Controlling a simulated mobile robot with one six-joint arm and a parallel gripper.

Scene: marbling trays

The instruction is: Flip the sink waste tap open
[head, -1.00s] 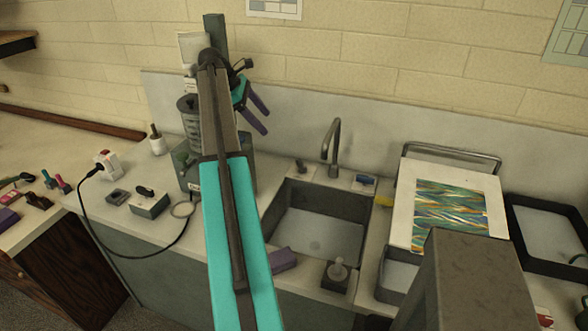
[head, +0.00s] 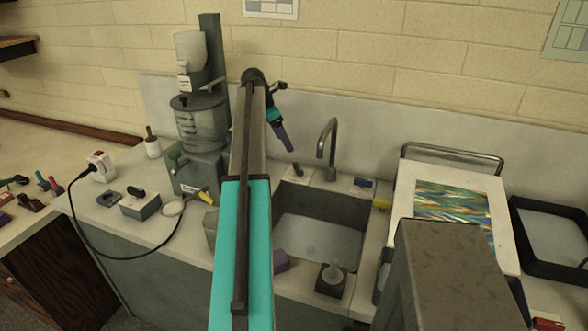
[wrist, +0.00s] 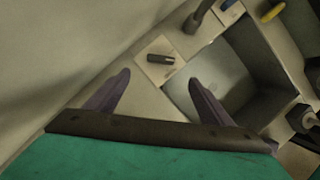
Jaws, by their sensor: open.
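A small dark lever on a pale square plate, which looks like the sink waste tap (head: 298,170), sits at the sink's back left corner. In the wrist view this tap (wrist: 160,59) lies just beyond and between my fingertips, with its lever lying roughly crosswise. My gripper (head: 284,138) is above and slightly left of the tap in the head view, pointing down. Its purple fingers are apart and empty in the wrist view (wrist: 157,82), not touching the tap.
A curved faucet (head: 328,145) rises close to the right of the tap. A blue item (head: 363,182) sits on another plate beyond it. A mixer with a clear vessel (head: 200,122) stands left of my arm. A backsplash (head: 430,148) runs behind the sink.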

